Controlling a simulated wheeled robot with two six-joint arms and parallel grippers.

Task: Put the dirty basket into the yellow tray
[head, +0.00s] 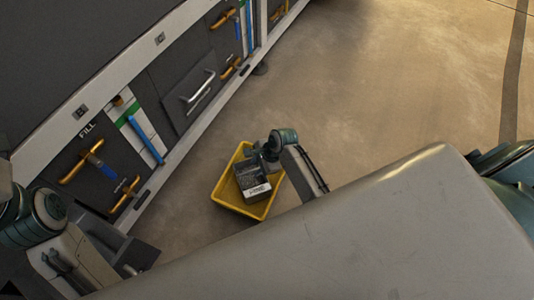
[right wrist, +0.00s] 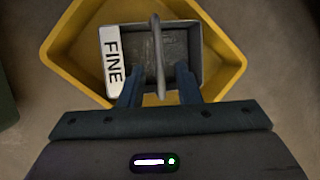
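The yellow tray (head: 229,204) lies on the floor beside the washer; its rim also shows in the right wrist view (right wrist: 232,60). The dark grey basket (head: 249,176), with a white label reading "FINE" (right wrist: 112,62), is within the tray's outline. I cannot tell for certain whether it rests on the tray bottom. My right gripper (right wrist: 158,88) is just over the basket. Its two fingers are apart, with the basket's arched handle (right wrist: 156,45) between them and a gap on each side. My left arm shows at the lower left of the head view; its fingers cannot be made out clearly.
The washer panel (head: 75,120), with orange and blue handles and a silver drawer handle (head: 197,88), runs along the left. Open concrete floor (head: 400,90) lies to the right and behind the tray. My own grey body covers the lower right.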

